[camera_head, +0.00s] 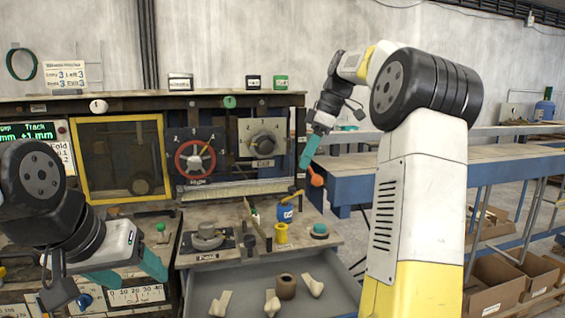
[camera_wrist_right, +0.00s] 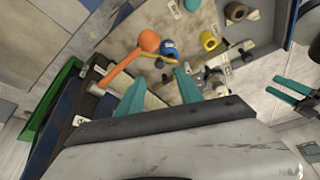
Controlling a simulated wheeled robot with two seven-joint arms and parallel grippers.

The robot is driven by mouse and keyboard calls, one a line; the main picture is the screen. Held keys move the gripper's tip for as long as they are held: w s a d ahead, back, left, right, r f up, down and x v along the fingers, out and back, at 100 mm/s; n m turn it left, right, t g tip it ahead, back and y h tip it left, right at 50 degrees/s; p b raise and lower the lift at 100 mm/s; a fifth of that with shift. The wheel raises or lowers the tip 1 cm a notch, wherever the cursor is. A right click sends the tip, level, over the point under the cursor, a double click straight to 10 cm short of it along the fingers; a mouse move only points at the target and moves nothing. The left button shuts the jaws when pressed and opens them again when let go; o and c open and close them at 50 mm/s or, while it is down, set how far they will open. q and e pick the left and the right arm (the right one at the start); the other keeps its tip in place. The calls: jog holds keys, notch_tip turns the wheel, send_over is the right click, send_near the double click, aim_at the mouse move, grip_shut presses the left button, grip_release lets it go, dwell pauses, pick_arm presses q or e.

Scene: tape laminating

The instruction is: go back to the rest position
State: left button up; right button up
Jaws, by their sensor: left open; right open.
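My left gripper (camera_head: 128,272) has teal fingers and hangs at the lower left, in front of the machine's front panel. It is open, with nothing between its fingers. My right gripper (camera_head: 309,150) is raised at the right side of the machine, its teal fingers pointing down. In the right wrist view its two teal fingertips (camera_wrist_right: 160,88) are apart and empty. An orange knob (camera_head: 317,181) on a lever is just below it in the head view. The same orange knob (camera_wrist_right: 149,41) lies beyond the fingers in the right wrist view, apart from them.
The machine carries a red handwheel (camera_head: 195,159) and a grey dial (camera_head: 262,138). Its worktop holds a blue container (camera_head: 285,212) and a yellow spool (camera_head: 281,233). An open drawer (camera_head: 250,285) below holds a brown roll and pale pieces. A blue bench (camera_head: 355,188) stands right.

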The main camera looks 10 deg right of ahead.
jog(key=s+a+f+m+t, duration=0.1)
jog(key=s+a+f+m, duration=0.2)
jog(key=s, duration=0.6)
jog(key=s+a+f+m+t+h, duration=0.1)
jog(key=s+a+f+m+t, duration=0.1)
jog(key=s+m, duration=0.4)
jog(key=s+a+f+m+t+h, duration=0.1)
jog(key=s+a+f+m, duration=0.3)
jog(key=s, duration=0.7)
notch_tip(320, 180, down, 2)
jog(key=shift+s+t, duration=0.3)
jog(key=shift+s, duration=0.1)
